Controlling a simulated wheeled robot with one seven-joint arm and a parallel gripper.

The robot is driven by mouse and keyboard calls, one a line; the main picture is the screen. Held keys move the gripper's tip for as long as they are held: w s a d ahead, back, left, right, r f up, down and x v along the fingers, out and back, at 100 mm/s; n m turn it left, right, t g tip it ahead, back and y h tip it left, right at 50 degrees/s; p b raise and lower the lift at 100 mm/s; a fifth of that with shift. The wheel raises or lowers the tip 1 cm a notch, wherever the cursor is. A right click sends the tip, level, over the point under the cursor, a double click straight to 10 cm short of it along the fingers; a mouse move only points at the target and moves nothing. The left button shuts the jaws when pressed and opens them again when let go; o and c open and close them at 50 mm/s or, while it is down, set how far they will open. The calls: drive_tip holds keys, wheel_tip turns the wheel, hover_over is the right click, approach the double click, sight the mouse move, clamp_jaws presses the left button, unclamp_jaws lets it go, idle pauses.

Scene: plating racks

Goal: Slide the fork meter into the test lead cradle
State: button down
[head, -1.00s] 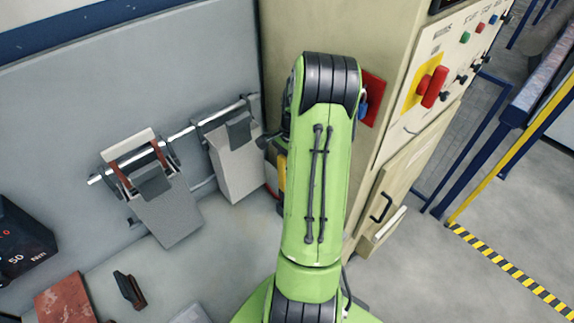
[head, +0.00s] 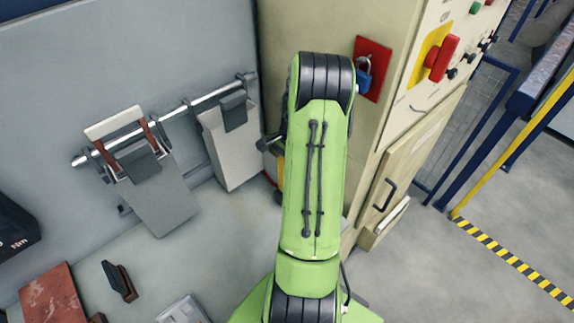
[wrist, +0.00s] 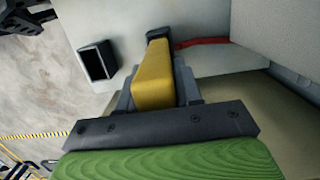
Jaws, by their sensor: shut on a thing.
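A yellow body with a dark end, which I take to be the fork meter (wrist: 153,80), stands out from my gripper (wrist: 156,92) in the wrist view. My gripper is shut on it, with grey fingers along its sides. A small yellow patch beside my green arm in the head view (head: 281,172) seems to be the same meter; the arm hides the rest and my gripper. A black hollow rectangular holder (wrist: 97,62) is on a pale surface left of the meter in the wrist view, apart from it. I cannot tell whether it is the test lead cradle.
A red strip (wrist: 202,42) runs right of the meter's dark end. Two grey hanging pieces (head: 160,205) (head: 233,155) are on a metal bar along the wall, left of my arm. A beige cabinet (head: 400,130) with a blue padlock (head: 364,75) stands close at right.

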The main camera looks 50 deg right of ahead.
drive_tip(key=shift+f+b, duration=0.4)
drive_tip(key=shift+f, duration=0.4)
drive_tip(key=c, duration=0.7)
unclamp_jaws()
drive_tip(key=r, duration=0.5)
drive_tip(key=d+r+p, duration=0.1)
drive_tip(key=r, duration=0.4)
drive_tip(key=d+r, duration=0.1)
drive_tip(key=r, duration=0.4)
drive_tip(key=shift+s+d+r, duration=0.2)
drive_tip(key=shift+s+r, duration=0.05)
drive_tip(key=shift+r, duration=0.1)
